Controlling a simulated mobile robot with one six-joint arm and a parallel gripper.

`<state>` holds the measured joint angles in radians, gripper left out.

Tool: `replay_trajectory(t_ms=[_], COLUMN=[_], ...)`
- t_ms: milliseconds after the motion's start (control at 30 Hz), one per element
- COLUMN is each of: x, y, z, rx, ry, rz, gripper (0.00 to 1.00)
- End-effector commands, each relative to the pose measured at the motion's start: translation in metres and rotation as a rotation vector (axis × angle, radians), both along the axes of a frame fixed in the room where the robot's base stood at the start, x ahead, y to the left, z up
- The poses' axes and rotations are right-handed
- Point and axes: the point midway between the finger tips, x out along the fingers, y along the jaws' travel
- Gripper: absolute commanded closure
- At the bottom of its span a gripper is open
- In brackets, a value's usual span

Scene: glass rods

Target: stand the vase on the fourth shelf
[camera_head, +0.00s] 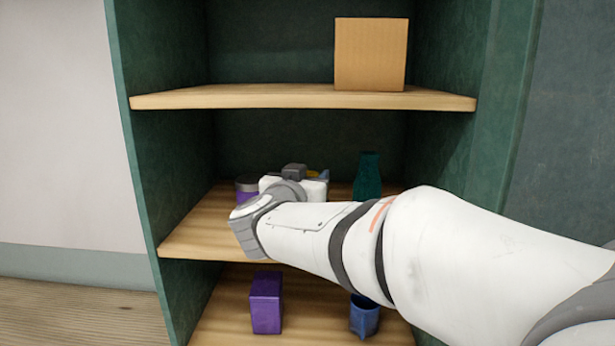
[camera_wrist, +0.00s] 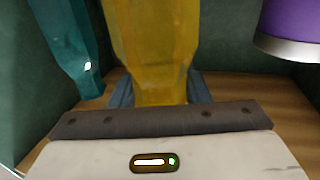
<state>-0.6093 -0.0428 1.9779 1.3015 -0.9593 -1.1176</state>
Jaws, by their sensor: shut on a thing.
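My gripper (camera_wrist: 160,92) is shut on a yellow, see-through vase (camera_wrist: 155,45), with one blue-grey finger on each side of its narrow end. The wrist view appears upside down, so this looks like the upper end. In the head view my gripper is inside the middle visible bay of the shelf unit, mostly hidden behind my wrist. Only a sliver of yellow (camera_head: 314,174) shows there. The middle visible shelf (camera_head: 200,232) is below. I cannot tell whether the vase touches it. Which board is the fourth cannot be told, as the unit is cut off.
A teal bottle-like vessel (camera_head: 368,172) stands right of my gripper, also in the wrist view (camera_wrist: 72,45). A purple can (camera_head: 246,190) with a grey top stands left. Above is an orange box (camera_head: 371,54); below are a purple block (camera_head: 266,302) and blue cup (camera_head: 364,317).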

Motion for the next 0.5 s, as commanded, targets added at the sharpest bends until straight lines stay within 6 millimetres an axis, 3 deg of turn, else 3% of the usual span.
replay_trajectory(t_ms=[400, 433, 500], x=[-0.0005, -0.0005, -0.0005], y=[0.0007, 0.0007, 0.0008], z=[-0.0062, -0.0069, -0.0062], rx=[-0.001, 0.0, 0.0], ry=[-0.002, -0.001, -0.001], rz=[0.001, 0.001, 0.001], gripper=[1.0, 0.57, 0.51])
